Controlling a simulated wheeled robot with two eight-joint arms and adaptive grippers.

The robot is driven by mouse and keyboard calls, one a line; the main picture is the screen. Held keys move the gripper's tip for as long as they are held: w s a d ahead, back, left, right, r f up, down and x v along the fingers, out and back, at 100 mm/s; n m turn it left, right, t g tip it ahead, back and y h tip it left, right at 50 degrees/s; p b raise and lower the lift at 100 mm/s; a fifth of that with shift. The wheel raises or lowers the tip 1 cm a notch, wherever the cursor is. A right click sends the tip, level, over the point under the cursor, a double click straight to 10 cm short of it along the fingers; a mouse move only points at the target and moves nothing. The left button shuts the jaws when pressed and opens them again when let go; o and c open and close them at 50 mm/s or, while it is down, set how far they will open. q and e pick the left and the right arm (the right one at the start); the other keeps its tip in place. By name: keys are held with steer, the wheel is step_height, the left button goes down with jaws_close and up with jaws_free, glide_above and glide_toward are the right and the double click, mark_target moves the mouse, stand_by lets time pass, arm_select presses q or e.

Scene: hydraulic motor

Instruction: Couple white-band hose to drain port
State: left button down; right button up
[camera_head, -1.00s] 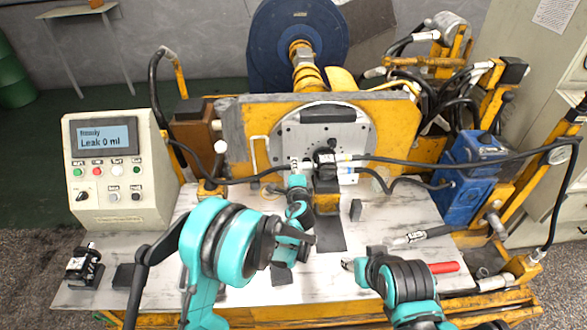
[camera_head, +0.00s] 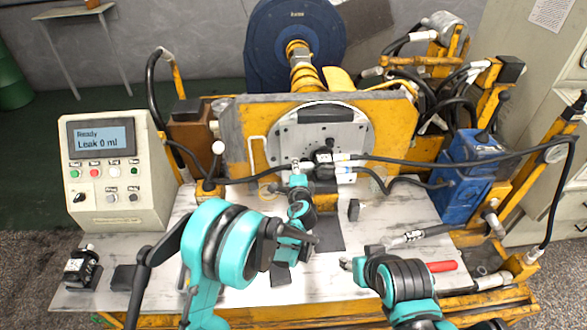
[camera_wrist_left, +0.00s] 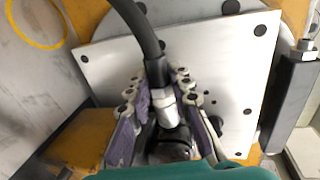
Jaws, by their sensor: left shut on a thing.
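The hydraulic motor (camera_head: 323,158) is a black block in front of the round plate of the yellow stand. My left gripper (camera_head: 297,180) is at its left side. In the left wrist view, the left gripper (camera_wrist_left: 165,112) is shut on the silver fitting of a black hose (camera_wrist_left: 140,30). The fitting sits against or just above a dark part; I cannot tell whether it is seated. The drain port and any white band on this hose are not clear. My right gripper (camera_head: 350,265) is low over the table, its jaws too small to read.
Other hoses run to the motor's right side, one with a blue-marked fitting (camera_head: 346,178). A loose hose end (camera_head: 412,236) and a red handle (camera_head: 441,266) lie on the right. The control box (camera_head: 112,172) reads "Ready, Leak 0 ml". A small black part (camera_head: 82,268) stands front left.

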arm_select(q)
steer(key=shift+d, duration=0.3)
steer(key=c, duration=1.3)
jaws_free()
steer(key=shift+v, duration=3.55)
